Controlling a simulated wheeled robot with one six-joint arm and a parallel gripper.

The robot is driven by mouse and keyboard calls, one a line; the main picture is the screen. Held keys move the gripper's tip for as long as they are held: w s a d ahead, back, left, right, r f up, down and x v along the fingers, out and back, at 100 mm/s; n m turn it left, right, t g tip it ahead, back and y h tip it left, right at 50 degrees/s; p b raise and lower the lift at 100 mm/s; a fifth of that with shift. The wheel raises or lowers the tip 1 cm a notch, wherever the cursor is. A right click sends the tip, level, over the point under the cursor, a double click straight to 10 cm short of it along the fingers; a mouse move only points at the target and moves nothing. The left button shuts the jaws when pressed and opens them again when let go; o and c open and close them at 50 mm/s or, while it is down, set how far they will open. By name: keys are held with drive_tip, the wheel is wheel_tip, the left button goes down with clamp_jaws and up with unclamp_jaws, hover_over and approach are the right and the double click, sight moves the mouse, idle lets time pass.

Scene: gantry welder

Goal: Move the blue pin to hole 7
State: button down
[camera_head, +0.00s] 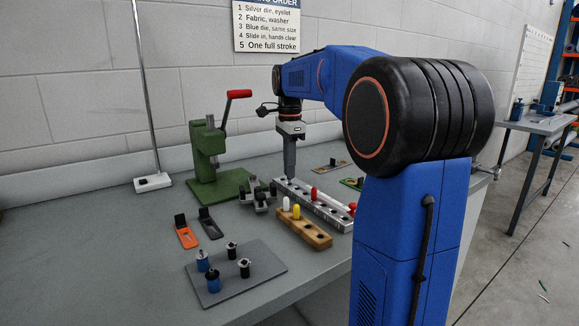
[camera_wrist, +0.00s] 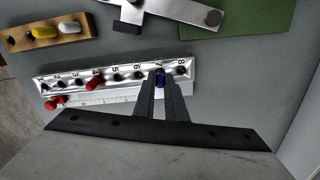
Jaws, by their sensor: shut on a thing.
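The silver metal block (camera_wrist: 120,75) has a row of numbered holes. In the wrist view, the blue pin (camera_wrist: 160,77) is upright at the hole marked 7, between the fingertips of my gripper (camera_wrist: 161,86). My gripper is shut on it. How deep the pin sits in the hole I cannot tell. A red pin (camera_wrist: 95,83) stands at hole 4, and red pins (camera_wrist: 53,103) show near the low-number end. In the head view, my gripper (camera_head: 289,178) points straight down at the far end of the block (camera_head: 325,208), and the blue pin is hidden there.
A wooden block (camera_head: 305,232) with white and yellow pins lies in front of the metal block. A grey clamp-like piece (camera_head: 258,197) and a green press (camera_head: 208,165) stand to the left. A grey plate (camera_head: 250,270) with blue and black pieces lies at the front.

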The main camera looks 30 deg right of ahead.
drive_tip(key=shift+f, duration=0.85)
drive_tip(key=c, duration=1.7)
unclamp_jaws()
drive_tip(key=shift+r, duration=0.1)
wheel_tip(320, 180, up, 17)
drive_tip(key=shift+r, duration=0.15)
